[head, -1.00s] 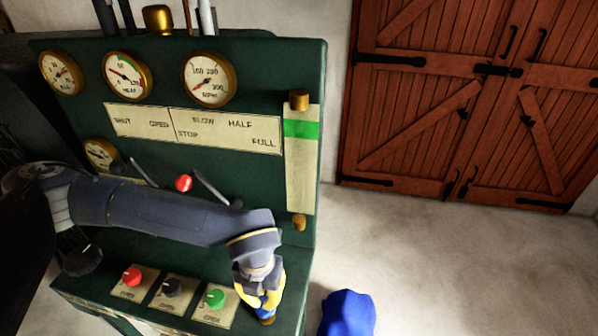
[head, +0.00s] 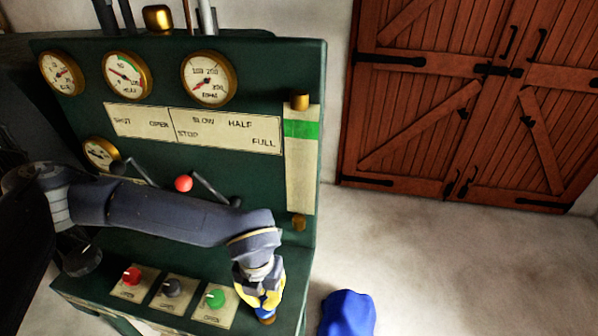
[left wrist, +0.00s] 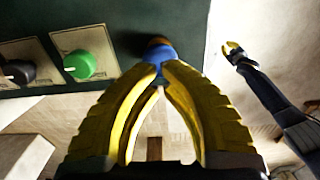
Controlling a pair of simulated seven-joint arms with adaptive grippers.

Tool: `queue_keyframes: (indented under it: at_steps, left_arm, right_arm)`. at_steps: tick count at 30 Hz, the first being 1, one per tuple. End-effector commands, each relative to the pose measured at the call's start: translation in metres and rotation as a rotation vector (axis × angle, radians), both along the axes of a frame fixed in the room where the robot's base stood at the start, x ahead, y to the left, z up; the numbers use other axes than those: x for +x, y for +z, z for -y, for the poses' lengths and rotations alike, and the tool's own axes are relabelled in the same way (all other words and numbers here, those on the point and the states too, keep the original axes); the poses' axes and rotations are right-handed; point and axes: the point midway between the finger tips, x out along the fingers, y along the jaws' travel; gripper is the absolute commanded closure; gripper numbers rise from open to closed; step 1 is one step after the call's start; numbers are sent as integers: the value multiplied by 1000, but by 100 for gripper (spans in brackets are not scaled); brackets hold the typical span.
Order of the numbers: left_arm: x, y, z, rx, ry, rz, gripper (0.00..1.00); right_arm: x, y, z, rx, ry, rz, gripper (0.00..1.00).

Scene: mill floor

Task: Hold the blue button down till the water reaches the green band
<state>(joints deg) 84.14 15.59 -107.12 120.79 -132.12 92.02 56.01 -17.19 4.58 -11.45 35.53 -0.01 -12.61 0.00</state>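My left gripper (head: 266,305) is at the right front of the green console, its yellow fingers drawn together at the tips. It also shows in the left wrist view (left wrist: 160,66). The blue button (left wrist: 158,50) is at the fingertips, with a brass ring behind it; the fingers partly hide it. The tips seem to touch the button; how far it is pressed I cannot tell. The tall pale sight glass (head: 300,175) has a green band (head: 301,129) near its top. I cannot make out a water line. My right gripper (left wrist: 232,48) is far off; its fingers are too small to judge.
Red (head: 132,275), black (head: 172,287) and green (head: 215,298) knobs sit left of the button. Brass gauges (head: 209,79) are above. A blue shape (head: 347,313) is at the bottom; the floor beyond is clear.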

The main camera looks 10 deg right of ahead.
Motion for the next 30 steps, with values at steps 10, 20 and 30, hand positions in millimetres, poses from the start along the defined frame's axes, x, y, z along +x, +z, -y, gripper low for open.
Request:
queue_keyframes:
  at_steps: [10,20,30]
  left_arm:
    - [0,0,0,0,0,0,100]
    - [0,-5,0,0,0,0,100]
    - [0,-14,0,0,0,0,100]
  right_arm:
    - [0,0,0,0,0,0,100]
    - [0,0,0,0,0,0,100]
    - [0,0,0,0,0,0,100]
